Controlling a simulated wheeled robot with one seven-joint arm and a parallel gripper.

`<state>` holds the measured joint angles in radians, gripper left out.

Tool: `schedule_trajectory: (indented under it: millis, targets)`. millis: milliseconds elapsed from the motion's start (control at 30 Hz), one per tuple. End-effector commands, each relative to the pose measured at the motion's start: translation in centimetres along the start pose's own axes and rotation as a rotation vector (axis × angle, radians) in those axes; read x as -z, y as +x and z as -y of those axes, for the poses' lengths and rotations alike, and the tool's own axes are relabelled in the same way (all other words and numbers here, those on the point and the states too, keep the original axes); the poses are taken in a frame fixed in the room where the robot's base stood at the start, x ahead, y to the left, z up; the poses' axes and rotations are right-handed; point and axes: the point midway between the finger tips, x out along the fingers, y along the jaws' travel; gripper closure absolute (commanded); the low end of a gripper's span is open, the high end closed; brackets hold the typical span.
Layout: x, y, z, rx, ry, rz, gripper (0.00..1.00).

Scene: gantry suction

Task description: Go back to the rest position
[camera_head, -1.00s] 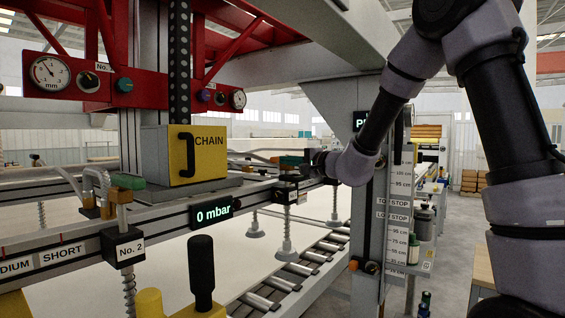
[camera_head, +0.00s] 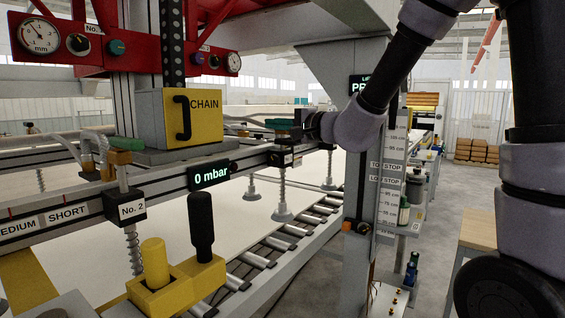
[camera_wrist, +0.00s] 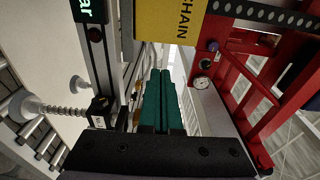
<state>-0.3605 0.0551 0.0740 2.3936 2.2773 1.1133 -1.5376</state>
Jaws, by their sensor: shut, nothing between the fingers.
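My gripper (camera_head: 279,124) is at the end of my arm, just above the right part of the grey gantry beam in the head view. In the wrist view its two teal fingers (camera_wrist: 160,75) lie close together, shut with nothing between them. They point toward the yellow CHAIN box (camera_head: 193,117), which stands further left on the beam. Whether the gripper touches the beam fittings behind and below it cannot be told.
The grey beam (camera_head: 75,212) carries a 0 mbar display (camera_head: 210,177) and suction cups (camera_head: 282,214). A yellow block with a black lever (camera_head: 202,226) stands near front. A grey post (camera_head: 356,190) stands behind my arm. A red gauge frame (camera_head: 120,50) hangs above; open floor (camera_head: 425,275) lies right.

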Motion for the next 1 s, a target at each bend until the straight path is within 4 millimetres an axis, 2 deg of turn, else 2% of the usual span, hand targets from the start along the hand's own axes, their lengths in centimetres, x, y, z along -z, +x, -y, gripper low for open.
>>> schedule_trajectory:
  millis: [33,200,367,500,733,1000]
  targets:
    - [-0.6,-0.8,0.9,-0.001,-0.013,0.034,1.0]
    - [-3.5,-4.4,2.5,-0.069,-0.065,0.191,1.0]
    - [-5.5,-8.7,2.5,-0.192,-0.133,0.298,1.0]
    - [-6.3,-12.8,1.4,-0.333,-0.203,0.341,1.0]
    - [-5.2,-20.1,-0.9,-0.602,-0.328,0.302,1.0]
    - [-1.0,-29.2,-2.6,-0.906,-0.471,0.091,1.0]
